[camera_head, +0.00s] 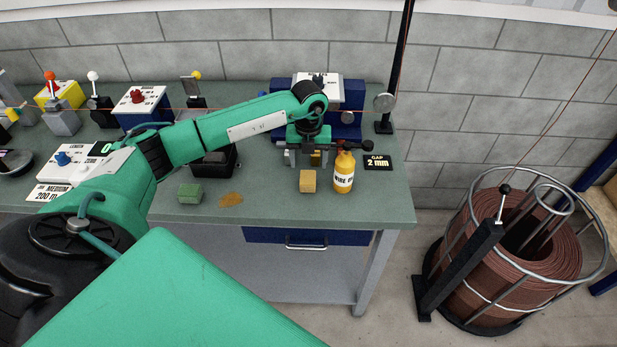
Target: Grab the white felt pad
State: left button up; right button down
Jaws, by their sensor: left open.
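I cannot make out a clearly white felt pad on the bench. A tan, pad-like block (308,181) lies near the front edge, right of centre, and a green block (190,193) lies farther left. My left gripper (306,158) points down over the bench, just behind the tan block. Its jaws are open. A small yellowish thing (315,158) shows between or behind the fingers; I cannot tell which. My left arm and gripper hide part of the bench behind them. My right gripper is not in view.
A yellow wire oil bottle (344,172) stands close to the right of my left gripper. A black "GAP 2 mm" sign (378,162) and a black post (383,125) are farther right. A brown stain (231,199) marks the bench (270,208). A wire spool (515,260) stands on the floor.

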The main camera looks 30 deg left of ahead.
aim_at(308, 177)
pick_arm(q)
jog(key=shift+f, duration=0.45)
jog(key=shift+s+d+f+p, duration=0.15)
jog(key=shift+s+f+p, duration=0.2)
jog(key=shift+f+p, duration=0.45)
jog(key=f, duration=0.1)
jog(key=f+p, duration=0.1)
jog(key=f, duration=0.1)
jog(key=shift+s+d+f, duration=0.1)
jog(key=shift+s+f, duration=0.05)
jog(key=shift+s, duration=0.05)
jog(key=shift+f, duration=0.3)
jog(key=c, duration=1)
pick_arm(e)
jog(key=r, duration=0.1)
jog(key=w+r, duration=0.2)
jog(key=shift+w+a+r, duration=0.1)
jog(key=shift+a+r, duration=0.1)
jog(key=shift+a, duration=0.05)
